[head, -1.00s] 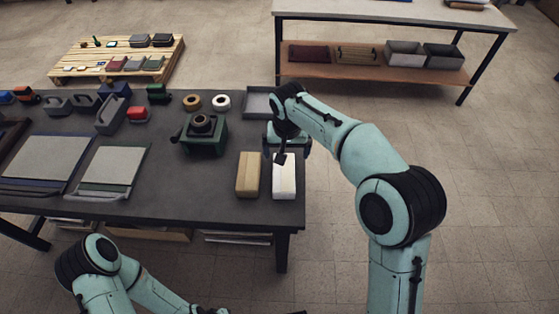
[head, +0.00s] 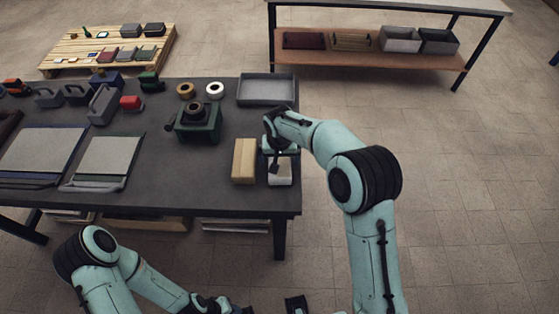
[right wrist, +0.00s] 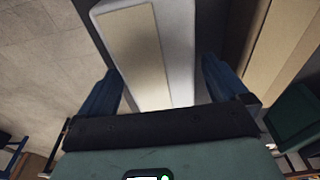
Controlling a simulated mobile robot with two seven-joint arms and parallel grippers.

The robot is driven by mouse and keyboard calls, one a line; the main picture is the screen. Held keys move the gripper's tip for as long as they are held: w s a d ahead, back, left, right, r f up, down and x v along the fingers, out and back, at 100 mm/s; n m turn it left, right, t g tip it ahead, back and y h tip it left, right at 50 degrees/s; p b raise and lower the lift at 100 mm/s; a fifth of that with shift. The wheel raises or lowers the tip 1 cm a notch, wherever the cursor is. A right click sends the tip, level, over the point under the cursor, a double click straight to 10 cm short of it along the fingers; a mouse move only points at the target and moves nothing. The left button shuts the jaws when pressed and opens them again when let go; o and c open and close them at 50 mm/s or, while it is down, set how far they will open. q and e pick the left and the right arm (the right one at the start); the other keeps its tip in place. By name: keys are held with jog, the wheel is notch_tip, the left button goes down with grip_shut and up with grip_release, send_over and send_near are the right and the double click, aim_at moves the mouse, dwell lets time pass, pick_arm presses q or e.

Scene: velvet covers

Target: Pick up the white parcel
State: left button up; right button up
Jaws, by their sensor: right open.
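The white parcel (head: 281,177) stands near the right end of the dark table, partly hidden under my right gripper (head: 279,165). In the right wrist view the white parcel (right wrist: 178,40), with a beige panel on it, lies between the two blue fingers of my open right gripper (right wrist: 163,88). Gaps show beside the parcel, so I do not see the fingers pressing on it. My left gripper (head: 290,305) is at the bottom edge of the head view, mostly cut off, away from the table.
A tan parcel (head: 244,160) stands close to the left of the white one. A green device (head: 199,125) and a grey tray (head: 267,89) lie behind. The dark table (head: 190,185) has bare room left of the tan parcel.

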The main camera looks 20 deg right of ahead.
jog(key=shift+f, duration=0.25)
jog(key=c, duration=1.2)
jog(key=shift+r, duration=0.15)
